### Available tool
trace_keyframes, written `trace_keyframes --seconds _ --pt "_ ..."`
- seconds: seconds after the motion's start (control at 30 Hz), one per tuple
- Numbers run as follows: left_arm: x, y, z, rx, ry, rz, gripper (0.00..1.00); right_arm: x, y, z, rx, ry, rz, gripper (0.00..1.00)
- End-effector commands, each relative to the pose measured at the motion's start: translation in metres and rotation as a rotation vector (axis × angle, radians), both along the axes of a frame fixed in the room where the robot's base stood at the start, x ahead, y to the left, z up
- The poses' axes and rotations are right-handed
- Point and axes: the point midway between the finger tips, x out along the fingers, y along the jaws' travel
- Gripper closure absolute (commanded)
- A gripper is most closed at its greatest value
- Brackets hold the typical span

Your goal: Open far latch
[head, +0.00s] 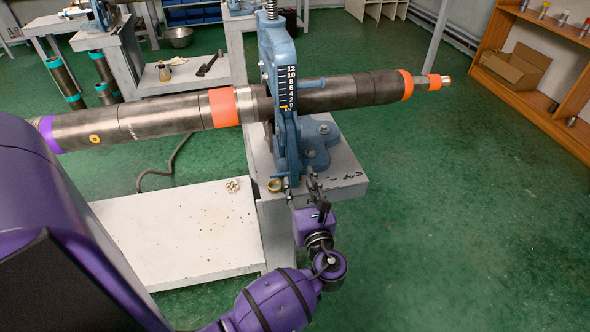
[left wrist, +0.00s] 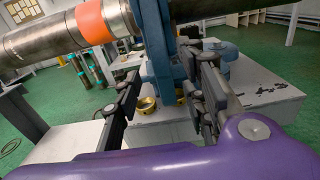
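The blue pipe vise (head: 280,62) stands upright on a grey-white stand, with a number scale on its side. A long dark pipe (head: 150,122) with orange bands runs through it. I cannot clearly pick out the far latch. My left gripper (head: 314,182) is low at the near side of the vise, by its foot. In the left wrist view its two black fingers are spread apart, with the vise's blue upright (left wrist: 160,62) between and beyond them. Nothing is visibly held, and contact cannot be told. My right gripper is not in view.
A brass ring (head: 275,185) lies by the vise foot. A low white bench (head: 180,235) with a small pale part (head: 233,186) stands at left. Another workbench (head: 185,78) is behind. A wooden shelf (head: 545,85) with a cardboard box is far right. Green floor is clear at right.

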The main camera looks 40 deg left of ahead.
Motion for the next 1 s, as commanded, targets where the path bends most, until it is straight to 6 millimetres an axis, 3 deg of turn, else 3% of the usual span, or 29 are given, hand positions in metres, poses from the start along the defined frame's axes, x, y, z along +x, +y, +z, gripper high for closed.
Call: trace_keyframes --seconds 0.4,0.77,1.0 --pt "0.04 0.047 0.001 -0.003 -0.002 -0.001 0.62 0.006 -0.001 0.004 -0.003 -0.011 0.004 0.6" --pt "0.045 0.053 0.0 -0.006 0.0 -0.002 0.62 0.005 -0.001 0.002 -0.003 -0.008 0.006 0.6" --pt "0.045 0.053 0.0 -0.006 0.0 -0.002 0.89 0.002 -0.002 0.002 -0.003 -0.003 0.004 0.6"
